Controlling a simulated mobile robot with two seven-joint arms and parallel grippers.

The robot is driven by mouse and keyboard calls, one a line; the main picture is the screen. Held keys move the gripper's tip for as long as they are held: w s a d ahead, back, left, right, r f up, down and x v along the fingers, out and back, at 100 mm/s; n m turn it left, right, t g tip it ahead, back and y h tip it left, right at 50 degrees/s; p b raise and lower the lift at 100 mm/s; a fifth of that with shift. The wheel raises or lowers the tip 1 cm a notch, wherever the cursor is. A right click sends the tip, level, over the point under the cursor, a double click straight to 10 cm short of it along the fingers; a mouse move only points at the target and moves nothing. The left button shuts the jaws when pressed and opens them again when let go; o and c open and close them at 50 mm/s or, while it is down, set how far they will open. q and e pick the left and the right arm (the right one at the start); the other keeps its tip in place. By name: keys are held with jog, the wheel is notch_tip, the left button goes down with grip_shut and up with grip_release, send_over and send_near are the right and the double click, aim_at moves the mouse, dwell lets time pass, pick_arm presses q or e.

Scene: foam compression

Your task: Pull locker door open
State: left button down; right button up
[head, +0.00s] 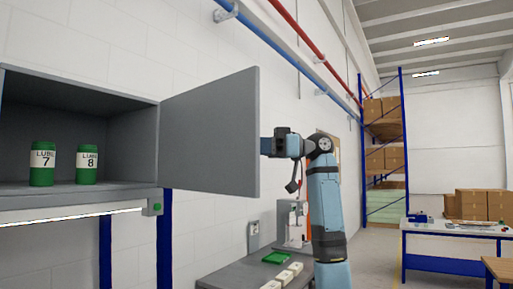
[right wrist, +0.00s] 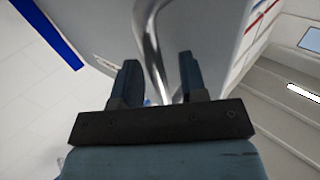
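The grey locker door (head: 210,137) stands swung open to the right of the locker (head: 80,88), showing its inner face in the head view. My right gripper (head: 268,145) is at the door's free edge, partly hidden behind it. In the right wrist view, my right gripper (right wrist: 157,80) has its two fingers apart, one on each side of a curved metal handle (right wrist: 152,50) on the door's outer face (right wrist: 205,35). Gaps show between handle and fingers, though contact lower down is unclear. My left gripper is not in view.
Two green cans, LUBE 7 (head: 42,163) and LUBE 8 (head: 87,165), stand inside the locker. Below the door is a grey bench (head: 225,277) with a green tray (head: 275,257) and pale blocks. Blue shelving (head: 404,140) and a table (head: 440,232) stand farther right.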

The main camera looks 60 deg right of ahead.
jog(key=b+v, duration=0.3)
jog(key=v, duration=1.1)
jog(key=shift+w, duration=0.15)
